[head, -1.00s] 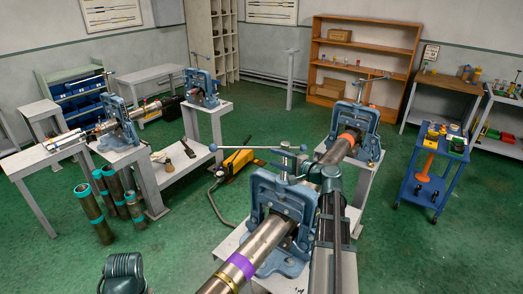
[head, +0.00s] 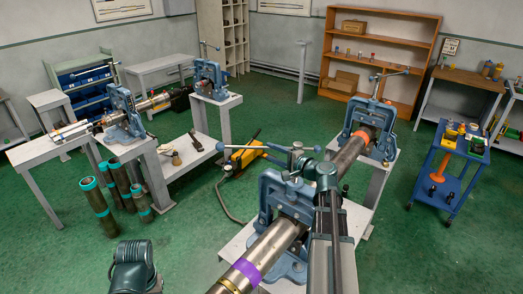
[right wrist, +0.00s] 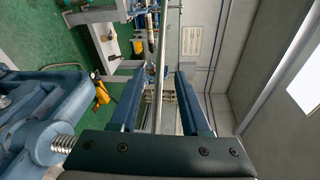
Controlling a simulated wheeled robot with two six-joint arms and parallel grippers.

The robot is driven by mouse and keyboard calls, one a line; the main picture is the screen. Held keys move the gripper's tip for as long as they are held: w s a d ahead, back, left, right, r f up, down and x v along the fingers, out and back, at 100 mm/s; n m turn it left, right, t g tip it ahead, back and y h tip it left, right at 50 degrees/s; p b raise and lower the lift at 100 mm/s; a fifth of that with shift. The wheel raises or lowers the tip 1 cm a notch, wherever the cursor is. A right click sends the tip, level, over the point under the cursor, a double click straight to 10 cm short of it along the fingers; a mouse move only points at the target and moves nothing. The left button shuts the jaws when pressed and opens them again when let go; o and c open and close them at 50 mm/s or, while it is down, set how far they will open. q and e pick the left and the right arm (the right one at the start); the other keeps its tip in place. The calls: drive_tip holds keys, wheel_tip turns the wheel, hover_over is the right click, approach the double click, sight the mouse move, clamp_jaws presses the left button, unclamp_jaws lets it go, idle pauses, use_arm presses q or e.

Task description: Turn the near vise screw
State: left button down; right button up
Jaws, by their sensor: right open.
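The near vise (head: 268,200) is blue and stands on a light table, with a steel pipe (head: 268,250) banded in purple lying through it. Its screw rises at the top and carries a grey cross handle (head: 262,147) with a blue knob at its left end. My right gripper (head: 302,162) is at the top of this vise, close to the handle. In the right wrist view its two fingers (right wrist: 160,110) are open, and a grey bar (right wrist: 160,75) passes between them, apparently ungripped. Threads and blue vise body (right wrist: 40,125) show at left there. My left gripper is out of view.
A second vise (head: 372,128) stands just beyond, on the same pipe line. Two more vises (head: 122,112) (head: 210,78) stand at the left. A yellow tool (head: 245,155) and upright pipes (head: 98,205) are on the green floor. A blue cart (head: 440,180) is at right.

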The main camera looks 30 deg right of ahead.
sight(261, 147)
drive_tip(key=x, duration=0.6)
drive_tip(key=shift+b, duration=0.3)
clamp_jaws()
idle(1.1)
